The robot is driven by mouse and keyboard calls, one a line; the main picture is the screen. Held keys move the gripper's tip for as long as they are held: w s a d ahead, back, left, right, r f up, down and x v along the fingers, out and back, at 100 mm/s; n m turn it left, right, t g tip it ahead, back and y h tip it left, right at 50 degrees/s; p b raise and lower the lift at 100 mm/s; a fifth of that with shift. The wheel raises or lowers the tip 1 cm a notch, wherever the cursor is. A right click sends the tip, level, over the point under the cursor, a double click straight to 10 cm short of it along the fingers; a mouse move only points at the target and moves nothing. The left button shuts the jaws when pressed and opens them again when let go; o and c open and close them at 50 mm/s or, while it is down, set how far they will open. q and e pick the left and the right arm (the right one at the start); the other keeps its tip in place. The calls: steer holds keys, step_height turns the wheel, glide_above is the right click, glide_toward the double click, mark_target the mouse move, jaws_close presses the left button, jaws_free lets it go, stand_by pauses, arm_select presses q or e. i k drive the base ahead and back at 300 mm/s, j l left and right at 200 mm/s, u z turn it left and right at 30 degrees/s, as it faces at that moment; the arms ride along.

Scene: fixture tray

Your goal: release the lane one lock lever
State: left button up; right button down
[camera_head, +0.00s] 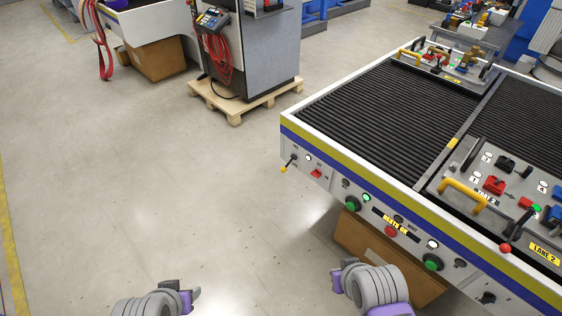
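The conveyor bench (300,133) stands at the right, with a white, yellow and blue front edge and two roller lanes. Another lever with a red ball (505,248) sits near the "LANE 2" label. My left gripper (193,293) is low in the picture over bare floor, well apart from the bench. My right gripper (338,281) is low, below the front panel and touching no lever. Neither gripper's finger opening shows clearly.
Green and red buttons and a yellow label line the front panel (391,223). A fixture tray (478,203) with a yellow handle sits at right; another tray (440,62) lies at the lane's far end. A cardboard box (372,250) is under the bench. Floor at left is clear.

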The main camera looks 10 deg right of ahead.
mark_target(283, 169)
steer(key=i+j+z, duration=0.15)
steer(key=i+j, duration=1)
